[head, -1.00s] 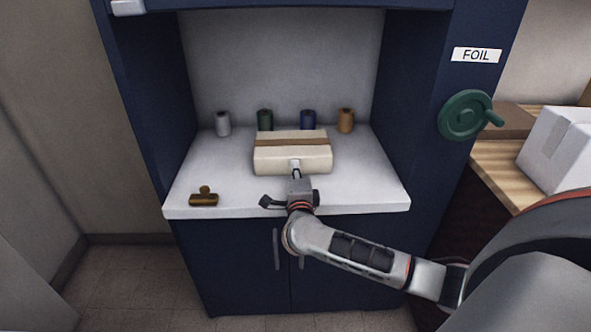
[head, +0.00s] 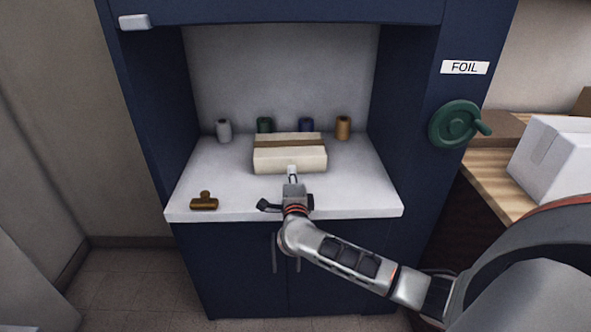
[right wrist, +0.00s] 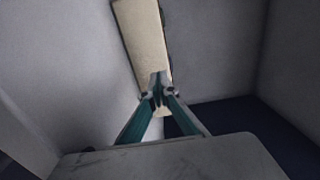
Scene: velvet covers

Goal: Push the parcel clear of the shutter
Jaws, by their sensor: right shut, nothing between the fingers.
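The parcel (head: 290,160), a cream box with a brown band, lies on the white counter inside the blue cabinet's open recess. It also shows as a pale block beyond the fingers in the right wrist view (right wrist: 142,40). My right gripper (head: 292,169) is shut and empty, with its tip at the lower edge of the parcel's front face. I cannot tell whether it touches. Its closed fingertips (right wrist: 160,88) overlap the parcel in the wrist view. A blue panel (head: 270,12) crosses the top of the opening; I cannot tell whether it is the shutter. My left gripper is not in view.
Several spools, including a grey one (head: 223,131) and an orange one (head: 343,128), stand behind the parcel. A brass clip (head: 204,201) lies at the counter's front left. A green handwheel (head: 456,124) is on the right, under a FOIL label. A white box (head: 550,155) sits farther right.

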